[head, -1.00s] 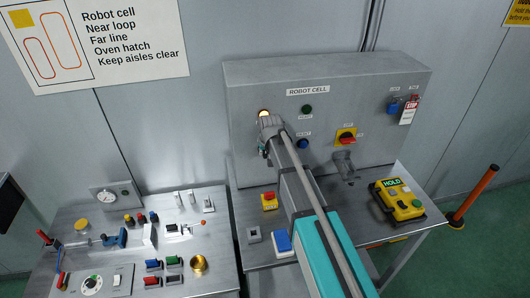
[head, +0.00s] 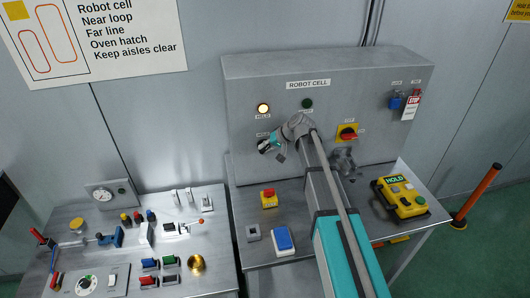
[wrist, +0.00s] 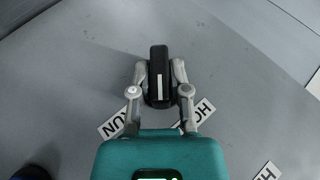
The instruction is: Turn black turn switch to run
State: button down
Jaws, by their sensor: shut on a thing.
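The black turn switch (wrist: 160,58) sits between the two fingers of my gripper (wrist: 160,78) in the wrist view. The fingers are shut on its handle from both sides. The handle stands upright in that picture, with a white line on its lower half. A RUN label (wrist: 112,128) lies at the lower left of the switch and a HOLD label (wrist: 196,112) at the lower right; both read upside down and are partly covered.
The switch is on the grey ROBOT CELL panel (head: 350,75). A lit lamp (head: 263,107) is above my gripper, and a red-yellow rotary switch (head: 348,133) is to its right. A yellow HOLD pendant (head: 400,198) lies on the bench at right.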

jog(key=y+b, duration=0.1)
jog(key=b, duration=0.1)
jog(key=f+y+b, duration=0.1)
jog(key=y+b, duration=0.1)
jog(key=shift+d+m+g, duration=0.15)
jog(key=shift+m+g, duration=0.15)
jog(key=shift+m, duration=0.1)
jog(key=m+y+b, duration=0.1)
jog(key=y+b, duration=0.2)
jog(key=b, duration=0.2)
jog(key=shift+f+y, duration=0.1)
jog(key=shift+y, duration=0.3)
jog(key=y+b, duration=0.1)
jog(key=b, duration=0.1)
jog(key=shift+m+y+b, duration=0.3)
jog(key=shift+m+b, duration=0.1)
jog(key=shift+r+y+b, duration=0.25)
jog(key=shift+y+b, duration=0.25)
jog(key=shift+b, duration=0.1)
jog(key=shift+r, duration=0.1)
jog(key=c, duration=0.6)
grip_release()
